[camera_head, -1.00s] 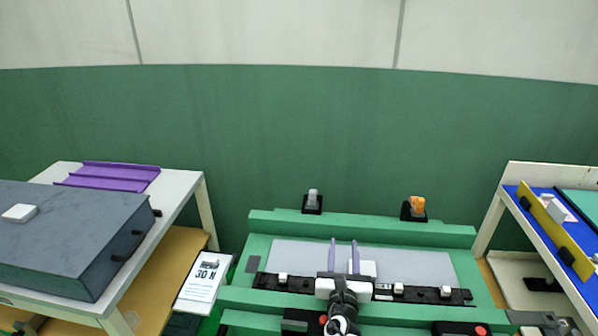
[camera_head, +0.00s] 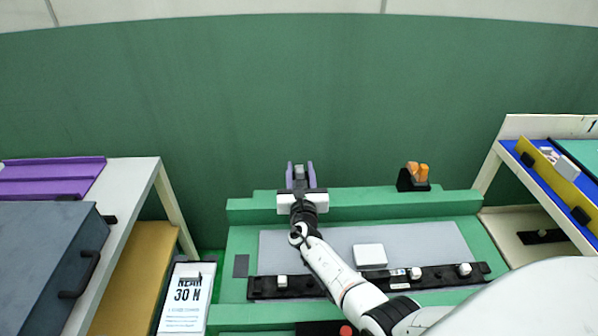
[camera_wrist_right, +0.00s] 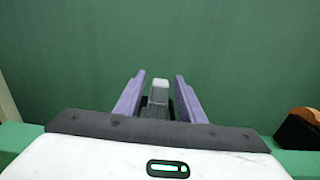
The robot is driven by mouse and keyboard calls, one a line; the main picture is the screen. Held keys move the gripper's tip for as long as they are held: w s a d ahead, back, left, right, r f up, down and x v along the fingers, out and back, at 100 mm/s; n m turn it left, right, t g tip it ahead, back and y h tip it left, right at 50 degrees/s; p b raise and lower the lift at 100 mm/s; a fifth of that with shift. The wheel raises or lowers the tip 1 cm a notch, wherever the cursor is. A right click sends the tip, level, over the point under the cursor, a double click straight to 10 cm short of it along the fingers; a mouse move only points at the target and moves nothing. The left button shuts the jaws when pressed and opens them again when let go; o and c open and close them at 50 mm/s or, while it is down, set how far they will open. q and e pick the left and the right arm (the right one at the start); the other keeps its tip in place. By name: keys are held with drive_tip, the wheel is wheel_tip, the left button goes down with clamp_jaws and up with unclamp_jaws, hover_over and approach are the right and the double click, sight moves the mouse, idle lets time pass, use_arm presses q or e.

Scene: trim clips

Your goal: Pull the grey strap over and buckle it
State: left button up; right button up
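The grey tab (camera_head: 299,171), which looks like the end of the grey strap, stands upright at the back left of the green bench. My right gripper (camera_head: 300,172) is at it, with its two purple fingers open on either side. In the right wrist view the grey tab (camera_wrist_right: 159,92) shows between the fingers, with a gap on each side. The tab's black base is mostly hidden by my gripper. A black rail (camera_head: 345,284) with several white clips lies along the front of the bench. I cannot make out a buckle. My left gripper is not in view.
An orange piece in a black holder (camera_head: 413,181) stands at the back right. A white block (camera_head: 370,255) lies on the grey plate (camera_head: 430,240). A dark grey case (camera_head: 35,260) on a table is at left; a shelf with a blue tray (camera_head: 520,155) is at right.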

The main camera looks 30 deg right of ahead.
drive_tip(key=shift+b+x, duration=0.5)
drive_tip(key=shift+x, duration=0.8)
clamp_jaws()
